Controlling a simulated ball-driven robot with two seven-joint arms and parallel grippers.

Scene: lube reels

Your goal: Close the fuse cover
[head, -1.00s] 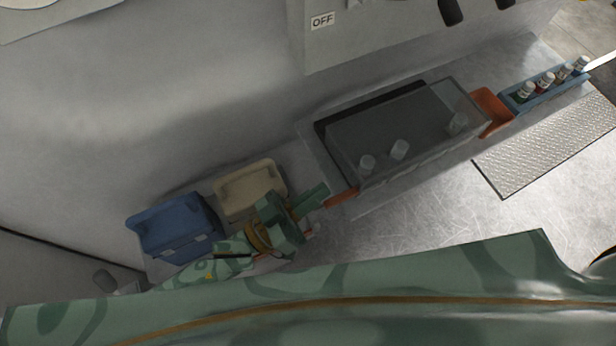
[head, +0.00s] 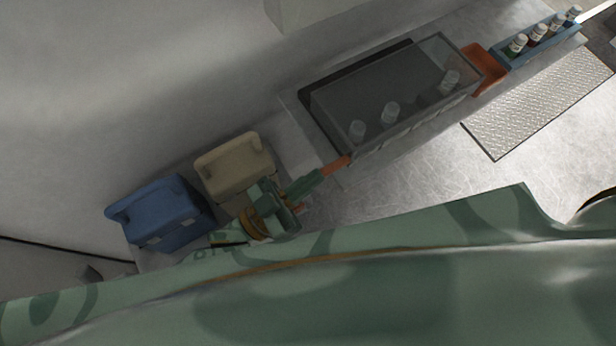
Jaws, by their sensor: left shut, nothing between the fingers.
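The fuse cover (head: 375,85) is a see-through grey lid with a dark frame, at the upper middle of the head view. It lies over a box in which several pale fuses show through it. I cannot tell whether it is fully down. An orange piece (head: 337,165) sticks out at the near left corner of the box. My left gripper (head: 318,176) is shut and empty, with its green fingers pointing at the orange piece. The tips are very close to it; I cannot tell if they touch. My right gripper is not in view.
A beige bin (head: 236,165) and a blue bin (head: 160,212) stand left of my left gripper. An orange tray (head: 488,68) and a blue rack (head: 545,42) of small bottles are at the right. A metal tread plate (head: 540,105) lies below them. The bench right of the gripper is clear.

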